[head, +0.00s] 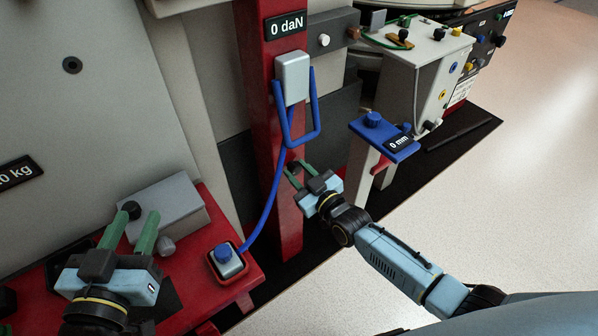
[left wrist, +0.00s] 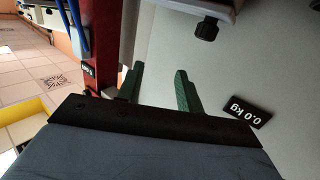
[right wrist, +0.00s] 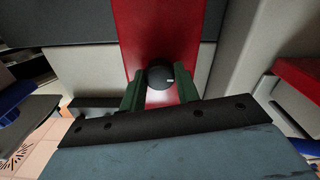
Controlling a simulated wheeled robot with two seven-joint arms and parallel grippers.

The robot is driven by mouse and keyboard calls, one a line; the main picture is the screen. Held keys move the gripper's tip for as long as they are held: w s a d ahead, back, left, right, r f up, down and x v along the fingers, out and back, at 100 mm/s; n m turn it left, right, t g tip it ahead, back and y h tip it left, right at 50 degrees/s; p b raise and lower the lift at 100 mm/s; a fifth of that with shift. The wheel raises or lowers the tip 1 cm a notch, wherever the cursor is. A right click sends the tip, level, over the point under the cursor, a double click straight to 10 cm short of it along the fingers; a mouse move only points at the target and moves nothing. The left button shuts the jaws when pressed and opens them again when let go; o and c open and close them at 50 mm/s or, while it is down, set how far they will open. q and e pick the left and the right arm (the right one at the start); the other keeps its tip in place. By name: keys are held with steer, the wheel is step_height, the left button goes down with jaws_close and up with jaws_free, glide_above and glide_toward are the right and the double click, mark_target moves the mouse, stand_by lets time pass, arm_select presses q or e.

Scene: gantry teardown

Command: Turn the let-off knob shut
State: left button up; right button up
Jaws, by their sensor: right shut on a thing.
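A round black knob (right wrist: 161,75) with a small white mark sits on the red column (right wrist: 125,25) in the right wrist view. My right gripper (right wrist: 160,88) has its green fingers on either side of the knob and is shut on it. In the head view my right gripper (head: 300,172) is at the front of the red column, below the blue cable loop, and the knob is mostly hidden. My left gripper (head: 141,222) is open and empty beside the grey box, in front of the grey panel. Its spread fingers also show in the left wrist view (left wrist: 160,85).
The grey box (head: 178,208) stands on a red ledge with a blue button (head: 223,253). A "0 daN" display (head: 286,25) is on the column. A blue plate (head: 385,140) with a "0 mm" display is right of my right gripper. Open floor (head: 480,220) lies at right.

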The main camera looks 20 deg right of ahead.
steer(key=shift+m, duration=1)
steer(key=m, duration=0.2)
steer(key=shift+m+p, duration=0.3)
steer(key=shift+p, duration=0.05)
steer(key=shift+m, duration=0.9)
steer(key=m, duration=0.2)
steer(key=shift+m, duration=1.2)
steer(key=m, duration=0.2)
steer(key=shift+f+m+b, duration=0.1)
steer(key=shift+m+b, duration=0.3)
steer(key=shift+m, duration=1.1)
arm_select(q)
steer(key=shift+d+r+t+h+b, duration=0.15)
steer(key=shift+r+t+b, duration=0.1)
steer(key=shift+r+t, duration=0.5)
steer(key=shift+d+r+t+h+b, duration=0.2)
steer(key=shift+r+t, duration=0.25)
steer(key=shift+r, duration=0.5)
arm_select(e)
steer(key=shift+m, duration=0.9)
